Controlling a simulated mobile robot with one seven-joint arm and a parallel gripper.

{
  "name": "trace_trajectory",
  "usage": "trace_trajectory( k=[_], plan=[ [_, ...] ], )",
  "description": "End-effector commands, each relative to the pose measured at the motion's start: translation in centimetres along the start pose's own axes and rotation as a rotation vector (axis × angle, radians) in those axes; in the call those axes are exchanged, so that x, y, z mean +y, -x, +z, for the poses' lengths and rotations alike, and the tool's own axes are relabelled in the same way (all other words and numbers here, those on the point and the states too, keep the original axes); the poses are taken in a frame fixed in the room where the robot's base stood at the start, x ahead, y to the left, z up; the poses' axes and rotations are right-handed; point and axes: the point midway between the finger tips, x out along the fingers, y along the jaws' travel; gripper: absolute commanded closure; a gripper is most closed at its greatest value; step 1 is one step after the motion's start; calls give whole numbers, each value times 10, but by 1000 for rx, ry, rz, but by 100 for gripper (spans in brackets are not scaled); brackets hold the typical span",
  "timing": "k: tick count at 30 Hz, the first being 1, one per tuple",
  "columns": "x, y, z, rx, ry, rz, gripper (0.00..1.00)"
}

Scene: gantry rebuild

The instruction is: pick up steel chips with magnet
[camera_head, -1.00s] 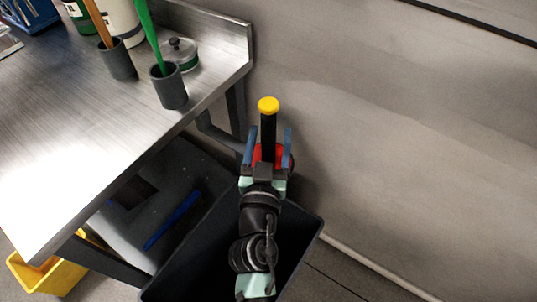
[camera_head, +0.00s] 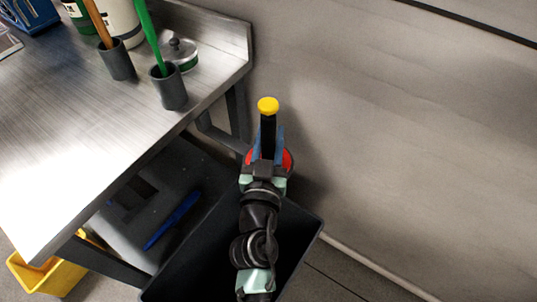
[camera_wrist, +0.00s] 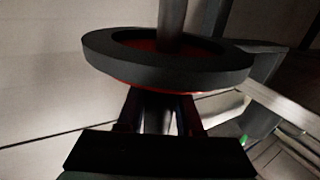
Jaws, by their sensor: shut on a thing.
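The magnet tool has a black handle with a yellow knob (camera_head: 268,104) and a red base (camera_head: 288,159). My gripper (camera_head: 268,143) is shut on its black handle, with a blue finger on each side. In the wrist view, a thick dark ring (camera_wrist: 165,70) with red inside and below lies just past my gripper's fingers (camera_wrist: 158,110), and a grey rod rises from its middle. I cannot make out any steel chips in either view.
A steel table (camera_head: 90,125) stands at left with a grey cup (camera_head: 170,92) holding a green handle, another cup (camera_head: 117,62), and a lidded pot (camera_head: 180,55). A dark bin (camera_head: 303,233) is below my arm. A blue object (camera_head: 173,220) lies on the lower shelf. A plain wall is at right.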

Motion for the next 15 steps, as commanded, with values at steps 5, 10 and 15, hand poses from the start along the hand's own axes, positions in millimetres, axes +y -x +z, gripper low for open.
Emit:
trace_trajectory(
  k=[5, 10, 15],
  plan=[
    [0, 0, -7, 4, 0, -1, 100],
    [0, 0, -34, 7, -2, -1, 100],
    [0, 0, -69, 7, -2, -2, 100]
  ],
)
